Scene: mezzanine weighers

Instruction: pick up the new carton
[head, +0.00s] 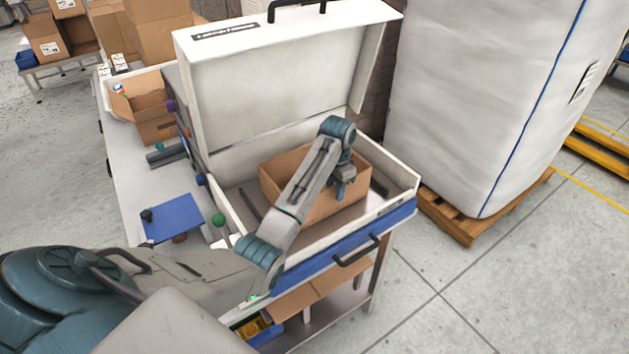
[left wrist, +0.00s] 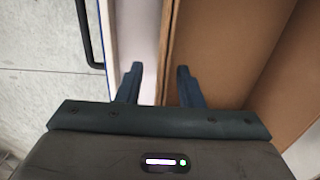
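An open brown carton (head: 280,172) sits inside the white weigher box, whose lid stands raised. My left gripper (head: 343,188) is over the carton's near right side, pointing down. In the left wrist view its two fingers (left wrist: 158,70) are apart with nothing clamped between them. There the carton's wall edge (left wrist: 168,45) runs between the fingers, one finger on the outer side and one over the inside (left wrist: 222,50). I cannot tell how deep the fingertips reach or whether they touch the wall. My forearm hides part of the carton. My right gripper is not in view.
The weigher's white lid (head: 275,85) rises behind the carton. Its front has a blue band and a black handle (head: 357,250). Another open carton (head: 152,118) stands on the bench at left, near a blue plate (head: 173,218). A tall white wrapped load (head: 490,90) stands at right.

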